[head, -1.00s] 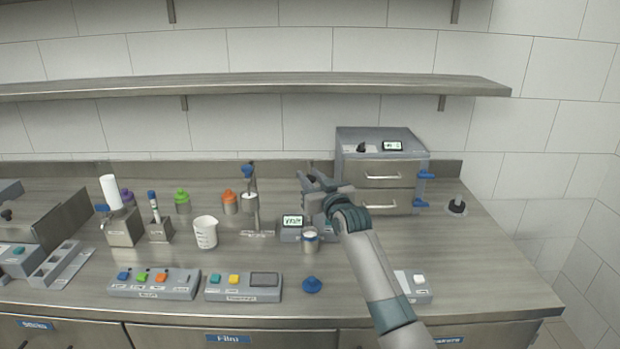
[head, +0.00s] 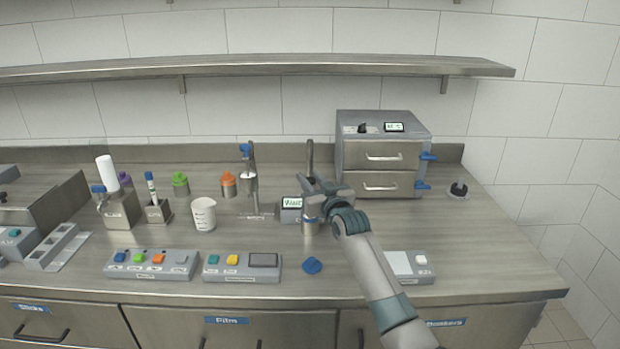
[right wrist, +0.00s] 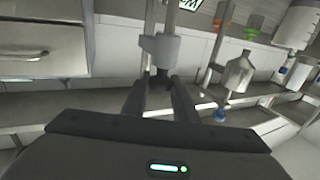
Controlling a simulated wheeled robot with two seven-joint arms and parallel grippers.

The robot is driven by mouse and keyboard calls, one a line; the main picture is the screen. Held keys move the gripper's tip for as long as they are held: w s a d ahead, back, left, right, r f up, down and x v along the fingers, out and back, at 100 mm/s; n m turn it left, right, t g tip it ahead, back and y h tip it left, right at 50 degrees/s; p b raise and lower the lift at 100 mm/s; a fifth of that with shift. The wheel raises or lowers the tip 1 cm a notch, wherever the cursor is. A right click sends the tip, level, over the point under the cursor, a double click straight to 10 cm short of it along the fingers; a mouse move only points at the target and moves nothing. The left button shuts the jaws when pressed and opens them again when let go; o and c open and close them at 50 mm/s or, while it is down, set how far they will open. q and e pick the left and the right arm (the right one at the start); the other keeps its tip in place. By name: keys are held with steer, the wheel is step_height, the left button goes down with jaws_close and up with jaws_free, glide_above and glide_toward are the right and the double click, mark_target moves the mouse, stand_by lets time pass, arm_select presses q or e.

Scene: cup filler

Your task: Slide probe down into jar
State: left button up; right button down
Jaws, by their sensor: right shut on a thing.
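The jar (head: 311,229), a small metal cup with a blue band, stands on the counter in front of a probe stand with a small display (head: 291,202). The stand's upright post (head: 310,156) rises behind my right gripper (head: 316,188). That gripper is over the jar and hides its mouth and the probe. In the right wrist view, the gripper (right wrist: 162,88) is shut on a dark knob (right wrist: 160,78) below a grey sliding block (right wrist: 165,48) on the post. I cannot tell how far the probe is inside the jar. My left gripper is not in view.
A blue lid (head: 312,266) lies in front of the jar. A white beaker (head: 203,213) and a mixer stand (head: 250,180) are to the left. A drawer unit (head: 383,155) stands close behind right. A small scale (head: 410,267) sits at front right.

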steer(key=c, duration=1.4)
jaws_free()
steer(key=shift+s, duration=0.15)
steer(key=shift+v, duration=0.85)
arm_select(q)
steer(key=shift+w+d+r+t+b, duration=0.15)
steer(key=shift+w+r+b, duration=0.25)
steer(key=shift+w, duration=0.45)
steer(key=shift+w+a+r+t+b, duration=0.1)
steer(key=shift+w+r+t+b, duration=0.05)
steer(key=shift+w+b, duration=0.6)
arm_select(e)
steer(key=v, duration=1.5)
steer(key=shift+s+d, duration=0.15)
steer(key=shift+d, duration=0.05)
